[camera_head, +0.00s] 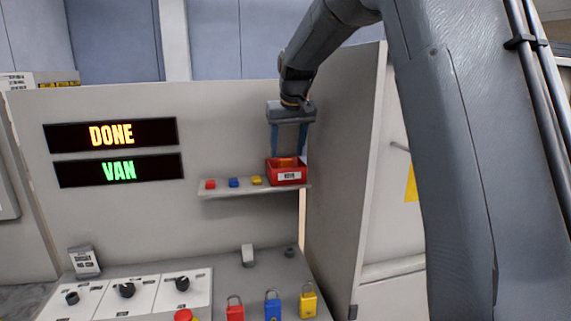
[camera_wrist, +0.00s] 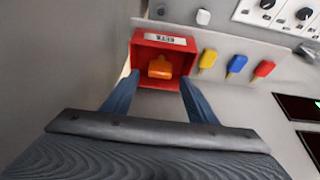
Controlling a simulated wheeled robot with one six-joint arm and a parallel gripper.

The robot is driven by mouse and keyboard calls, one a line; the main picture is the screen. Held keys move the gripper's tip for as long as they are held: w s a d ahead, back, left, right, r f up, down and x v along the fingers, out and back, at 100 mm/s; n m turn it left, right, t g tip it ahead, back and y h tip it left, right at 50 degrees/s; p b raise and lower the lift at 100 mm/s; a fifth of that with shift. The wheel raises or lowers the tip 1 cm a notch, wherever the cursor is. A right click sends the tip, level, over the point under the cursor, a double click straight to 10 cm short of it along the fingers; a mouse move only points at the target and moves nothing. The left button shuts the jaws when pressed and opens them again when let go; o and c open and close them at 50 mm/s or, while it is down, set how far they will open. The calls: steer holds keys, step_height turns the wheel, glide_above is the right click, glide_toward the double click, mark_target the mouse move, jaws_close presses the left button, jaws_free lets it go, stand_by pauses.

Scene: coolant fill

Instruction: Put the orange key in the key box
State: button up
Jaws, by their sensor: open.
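The red key box (camera_head: 290,178) stands at the right end of a small wall shelf and has a white label on its front. The orange key (camera_head: 287,161) shows at the box's opening. In the wrist view the orange key (camera_wrist: 160,67) lies inside the red box (camera_wrist: 138,50), within its walls. My gripper (camera_head: 288,150) is just above the box, pointing down. In the wrist view its two blue fingers (camera_wrist: 158,88) are spread apart, with nothing between them, near the box's edge. Whether the fingers touch the box I cannot tell.
Red (camera_head: 210,184), blue (camera_head: 234,183) and yellow (camera_head: 257,180) keys lie on the shelf (camera_head: 240,192) left of the box. A side panel (camera_head: 340,170) is close on the right. Padlocks (camera_head: 272,307) and knobs (camera_head: 127,290) stand on the console below. Two signs read DONE (camera_head: 110,134) and VAN (camera_head: 118,170).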

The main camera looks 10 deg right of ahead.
steer(key=b+v, duration=0.2)
steer(key=v, duration=0.5)
steer(key=s+f+g, duration=0.2)
steer(key=s+f, duration=2.9)
steer(key=shift+s, duration=0.1)
step_height(320, 180, down, 7)
steer(key=g+b, duration=0.1)
steer(key=b, duration=0.5)
steer(key=shift+b, duration=0.3)
